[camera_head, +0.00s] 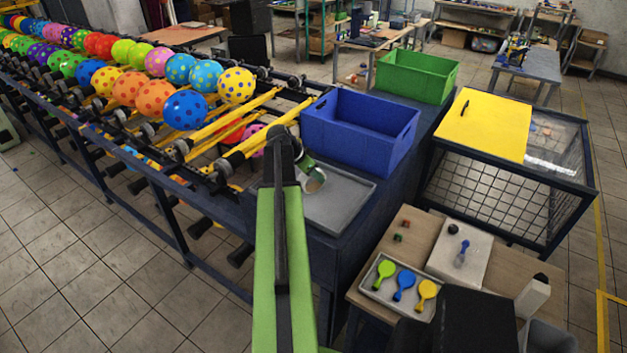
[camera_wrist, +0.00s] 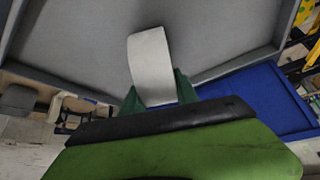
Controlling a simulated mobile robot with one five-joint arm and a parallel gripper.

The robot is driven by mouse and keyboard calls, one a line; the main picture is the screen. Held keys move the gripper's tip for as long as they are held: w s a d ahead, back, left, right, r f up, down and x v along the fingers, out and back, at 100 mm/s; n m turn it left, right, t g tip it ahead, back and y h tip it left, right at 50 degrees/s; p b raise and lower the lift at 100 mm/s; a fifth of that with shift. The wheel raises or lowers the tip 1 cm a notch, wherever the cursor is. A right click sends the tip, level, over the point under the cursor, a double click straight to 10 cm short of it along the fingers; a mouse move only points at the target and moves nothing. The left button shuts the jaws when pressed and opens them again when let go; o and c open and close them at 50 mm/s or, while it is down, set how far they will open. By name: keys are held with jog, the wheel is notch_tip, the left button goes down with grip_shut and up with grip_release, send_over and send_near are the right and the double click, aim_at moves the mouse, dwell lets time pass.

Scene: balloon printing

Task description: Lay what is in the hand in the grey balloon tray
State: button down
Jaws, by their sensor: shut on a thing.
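My gripper (camera_head: 312,176) is shut on a pale, flat-looking piece, which stands out from the green jaws in the wrist view (camera_wrist: 152,65). I cannot tell exactly what the piece is. In the head view it is small and partly hidden by the jaws, over a wide, shallow grey tray (camera_head: 345,208) in front of the blue bin. That empty tray fills the top of the wrist view (camera_wrist: 60,40). Whether the piece touches it is unclear. A smaller light-grey tray (camera_head: 372,291) on the wooden table holds a green, a blue and a yellow flat balloon.
The blue bin (camera_head: 355,135) and green bin (camera_head: 418,75) stand behind the wide tray. A rail of dotted balloons (camera_head: 185,109) runs at left. A yellow-topped mesh cage (camera_head: 484,124) is at right.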

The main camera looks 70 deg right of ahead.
jog(key=c, duration=0.9)
grip_release()
jog(key=shift+f, duration=0.1)
jog(key=shift+r+p, duration=0.2)
jog(key=shift+p, duration=0.1)
jog(key=p+v, duration=1)
jog(key=v, duration=0.2)
jog(key=shift+s, duration=0.1)
